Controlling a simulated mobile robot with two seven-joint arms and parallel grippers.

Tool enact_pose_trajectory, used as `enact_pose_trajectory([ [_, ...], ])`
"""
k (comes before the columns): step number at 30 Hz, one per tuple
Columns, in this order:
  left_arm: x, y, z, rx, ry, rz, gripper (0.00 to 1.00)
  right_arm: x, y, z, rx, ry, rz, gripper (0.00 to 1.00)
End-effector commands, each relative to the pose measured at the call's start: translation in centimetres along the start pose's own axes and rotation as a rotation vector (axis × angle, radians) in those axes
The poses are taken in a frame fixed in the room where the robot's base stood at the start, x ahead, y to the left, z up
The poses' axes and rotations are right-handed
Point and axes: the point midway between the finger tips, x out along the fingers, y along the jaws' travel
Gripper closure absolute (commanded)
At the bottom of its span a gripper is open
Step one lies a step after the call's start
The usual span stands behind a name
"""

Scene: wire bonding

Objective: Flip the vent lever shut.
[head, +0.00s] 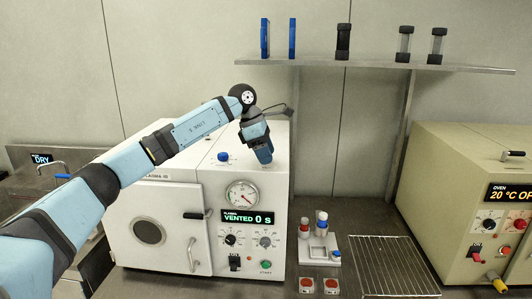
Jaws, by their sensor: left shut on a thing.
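The white plasma machine (190,238) stands on the bench, with a gauge and a display reading "VENTED 0 s". My left gripper (264,160) points down at the right part of its top. It is shut, and its fingers hide most of what is between them, which appears to be the vent lever at the machine's top. The lever's own shape and angle cannot be made out. A small blue knob (223,157) sits on the machine's top, left of my gripper and apart from it. My right gripper is not in view.
A small white rack (318,248) with capped vials stands right of the machine, with red-topped pieces in front. A metal shelf (380,66) holds blue and black holders above.

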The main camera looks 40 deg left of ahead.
Motion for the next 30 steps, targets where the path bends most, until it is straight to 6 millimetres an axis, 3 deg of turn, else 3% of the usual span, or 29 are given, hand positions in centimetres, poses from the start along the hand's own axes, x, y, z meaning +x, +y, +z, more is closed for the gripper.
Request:
enact_pose_trajectory([
  [2,-0.2,0.0,0.0,0.003,-0.001,0.003,0.73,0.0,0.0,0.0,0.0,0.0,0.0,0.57],
  [3,-0.2,0.0,0.0,0.002,-0.001,0.003,0.42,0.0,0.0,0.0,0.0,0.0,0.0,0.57],
  [6,-0.1,0.0,0.0,0.002,-0.001,0.002,0.23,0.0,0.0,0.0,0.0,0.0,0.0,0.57],
  [17,-0.7,0.0,0.0,0.001,-0.001,0.003,0.23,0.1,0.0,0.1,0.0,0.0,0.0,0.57],
  [22,-3.5,0.0,0.0,0.001,-0.001,0.005,0.23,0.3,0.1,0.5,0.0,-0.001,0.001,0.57],
  [30,-9.8,0.0,0.0,0.001,-0.003,0.006,0.23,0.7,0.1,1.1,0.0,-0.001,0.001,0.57],
])
